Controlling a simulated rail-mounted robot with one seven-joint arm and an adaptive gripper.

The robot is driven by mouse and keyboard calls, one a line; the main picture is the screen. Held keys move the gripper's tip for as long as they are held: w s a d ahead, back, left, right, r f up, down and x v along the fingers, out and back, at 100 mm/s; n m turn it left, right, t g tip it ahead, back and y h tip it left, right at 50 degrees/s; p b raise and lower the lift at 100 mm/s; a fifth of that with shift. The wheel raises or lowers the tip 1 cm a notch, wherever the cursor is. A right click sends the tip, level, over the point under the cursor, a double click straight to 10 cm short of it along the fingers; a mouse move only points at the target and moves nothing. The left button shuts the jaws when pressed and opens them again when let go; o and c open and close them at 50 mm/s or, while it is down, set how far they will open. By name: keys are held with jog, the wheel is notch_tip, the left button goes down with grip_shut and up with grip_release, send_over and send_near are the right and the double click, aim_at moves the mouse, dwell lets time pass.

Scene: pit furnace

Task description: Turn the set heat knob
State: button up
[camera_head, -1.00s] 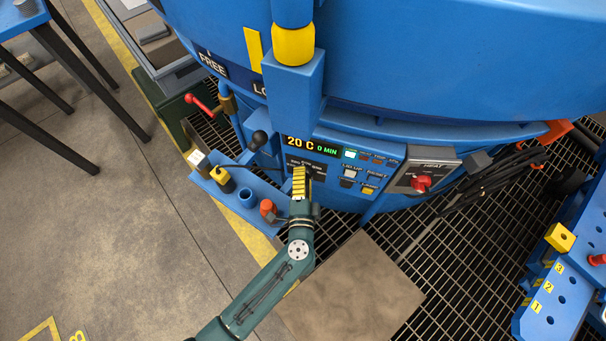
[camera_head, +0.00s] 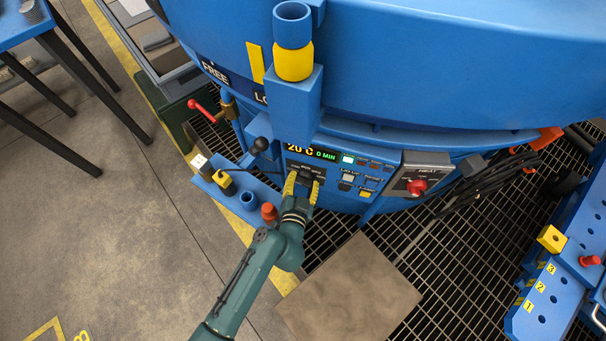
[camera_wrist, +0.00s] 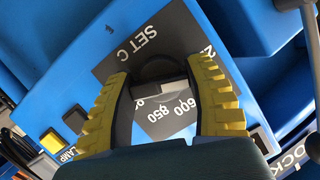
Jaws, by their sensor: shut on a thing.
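The set heat knob (camera_wrist: 158,72) is a dark round knob on the control panel, under the "SET C" label in the wrist view, with temperature numbers on the dial beside it. My gripper (camera_wrist: 160,78) has its yellow ribbed fingers on either side of the knob and is shut on it. In the head view my gripper (camera_head: 303,182) reaches the panel just below the lit display (camera_head: 311,152), which reads 20 C and 0 MIN. The fingers and wrist hide part of the dial.
To the right is a grey box with a red HEAT switch (camera_head: 417,187). Small buttons (camera_head: 347,176) sit between it and the knob. A blue shelf (camera_head: 228,187) with small fittings and a black-balled lever (camera_head: 260,145) are close on the left. The furnace body overhangs above.

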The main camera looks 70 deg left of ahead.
jog(key=shift+n+t+h+p, duration=0.3)
jog(key=shift+n+p, duration=0.4)
jog(key=shift+n, duration=0.2)
jog(key=o, duration=1.2)
jog(key=v, duration=1.2)
jog(key=shift+s, duration=0.1)
